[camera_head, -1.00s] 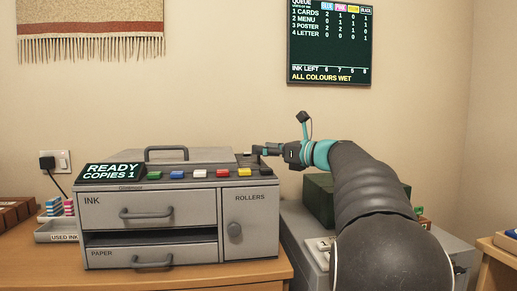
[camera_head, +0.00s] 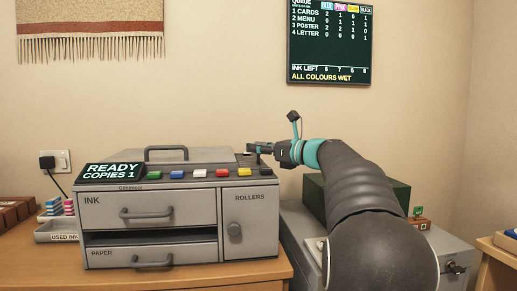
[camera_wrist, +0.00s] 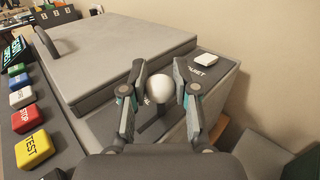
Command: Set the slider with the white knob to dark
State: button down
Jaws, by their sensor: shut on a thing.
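The slider's white knob (camera_wrist: 158,82) is a round ball on a dark stem, at the right end of the printing machine's top. In the wrist view it sits between the two fingers of my gripper (camera_wrist: 160,98), which is shut on it. Printed words beside the slot are partly covered by the knob and a finger, so I cannot read the slider's setting. In the head view my gripper (camera_head: 256,148) is at the machine's top right corner, and the knob is hard to make out there.
The grey machine (camera_head: 150,212) has a row of coloured buttons, including a yellow one (camera_wrist: 34,148), along its front edge. A raised lid (camera_wrist: 120,50) with a handle is to the left. A green box (camera_head: 314,195) stands behind my arm.

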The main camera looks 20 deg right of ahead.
jog(key=shift+w+d+r+p, duration=0.2)
jog(key=shift+w+p, duration=0.2)
jog(key=shift+p, duration=0.15)
jog(key=shift+w+d+p, duration=0.25)
jog(key=shift+w+p, duration=0.65)
jog(key=shift+w, duration=0.05)
jog(key=c, duration=0.8)
grip_release()
jog(key=shift+w+f, duration=0.1)
jog(key=shift+f, duration=0.05)
jog(key=shift+c, duration=0.2)
jog(key=v, duration=1.2)
